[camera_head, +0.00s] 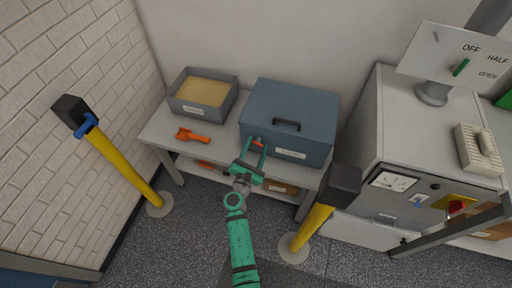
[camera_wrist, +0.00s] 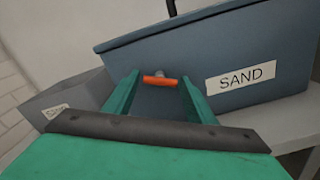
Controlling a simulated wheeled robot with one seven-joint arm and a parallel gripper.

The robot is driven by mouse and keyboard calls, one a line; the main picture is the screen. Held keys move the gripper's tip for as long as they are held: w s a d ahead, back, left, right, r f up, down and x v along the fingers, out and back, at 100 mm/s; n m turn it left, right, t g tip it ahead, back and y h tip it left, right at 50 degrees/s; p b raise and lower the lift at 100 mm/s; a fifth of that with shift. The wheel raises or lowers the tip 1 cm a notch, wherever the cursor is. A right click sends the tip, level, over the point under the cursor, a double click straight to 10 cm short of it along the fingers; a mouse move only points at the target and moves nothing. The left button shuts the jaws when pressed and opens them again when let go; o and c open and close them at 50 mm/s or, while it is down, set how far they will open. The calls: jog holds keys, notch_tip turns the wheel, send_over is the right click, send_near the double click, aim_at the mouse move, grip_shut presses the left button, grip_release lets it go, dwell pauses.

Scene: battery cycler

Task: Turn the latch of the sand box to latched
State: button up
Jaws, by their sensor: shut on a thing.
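The sand box (camera_head: 290,110) is a blue-grey box with a closed lid and a black handle, on the bench against the wall. Its front, lettered SAND, fills much of the wrist view (camera_wrist: 225,55). The latch (camera_wrist: 160,80) is a small orange bar on a grey pivot on the box front, lying about level. It also shows in the head view (camera_head: 258,143). My green gripper (camera_head: 254,146) reaches the left part of the box front. Its two fingers (camera_wrist: 160,92) are on either side of the latch, shut on its ends.
An open grey tray of sand (camera_head: 203,107) and an orange tool (camera_head: 192,136) are on the bench left of the box. Yellow posts with black heads stand at left (camera_head: 125,165) and near right (camera_head: 312,225). A grey cabinet (camera_head: 400,140) stands at right.

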jog(key=m, duration=1.2)
jog(key=shift+a+m, duration=0.1)
jog(key=shift+m, duration=0.2)
dwell(0.4)
jog(key=o, duration=1)
jog(key=shift+o, duration=0.2)
jog(key=v, duration=1)
jog(key=shift+s, duration=0.4)
jog(key=shift+a, duration=0.1)
